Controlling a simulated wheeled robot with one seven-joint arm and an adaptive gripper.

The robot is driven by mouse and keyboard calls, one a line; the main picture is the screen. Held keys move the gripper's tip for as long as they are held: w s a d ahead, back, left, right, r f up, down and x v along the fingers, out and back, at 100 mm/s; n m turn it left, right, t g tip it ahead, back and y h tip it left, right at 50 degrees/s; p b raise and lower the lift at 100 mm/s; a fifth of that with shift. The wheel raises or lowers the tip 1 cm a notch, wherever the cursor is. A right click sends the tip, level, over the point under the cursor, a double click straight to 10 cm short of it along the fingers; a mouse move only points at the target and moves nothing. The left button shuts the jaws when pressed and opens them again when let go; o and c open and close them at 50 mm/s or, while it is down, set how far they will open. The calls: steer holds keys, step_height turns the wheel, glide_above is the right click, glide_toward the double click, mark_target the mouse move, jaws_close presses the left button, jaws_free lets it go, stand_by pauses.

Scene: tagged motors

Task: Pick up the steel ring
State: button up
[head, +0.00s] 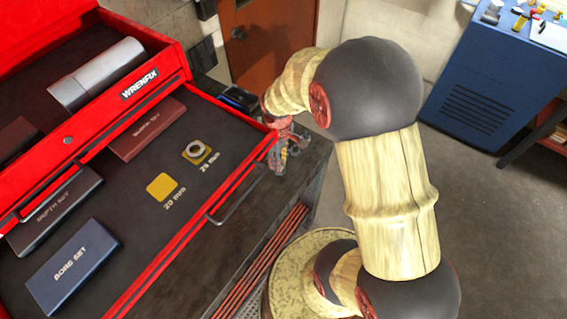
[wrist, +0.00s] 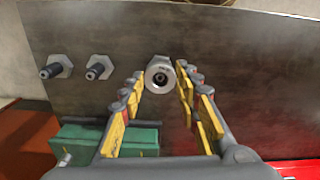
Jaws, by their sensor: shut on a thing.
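My gripper (wrist: 161,84) is shut on a grey steel ring (wrist: 160,66); in the wrist view the piece looks round with a dark hole, and its outer edge appears angular. I cannot tell whether it is clear of what lies behind it. In the head view my gripper (head: 284,148) is at the bench edge, just right of the open red drawer, and the held piece is not clear there. Another steel ring (head: 196,148) lies on a yellow square marked 26 mm in the drawer. The yellow square (head: 161,187) marked 20 mm is bare.
Two hex fittings with dark posts (wrist: 57,67) (wrist: 98,67) stand left of my gripper on the grey plate (wrist: 255,85). A green box (wrist: 110,138) is below. The red drawer (head: 172,268) holds a blue bore set case (head: 73,267) and other cases.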

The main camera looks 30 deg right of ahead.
steer(key=c, duration=0.4)
steer(key=shift+o, duration=0.2)
step_height(320, 180, up, 15)
steer(key=p, duration=0.5)
stand_by(0.4)
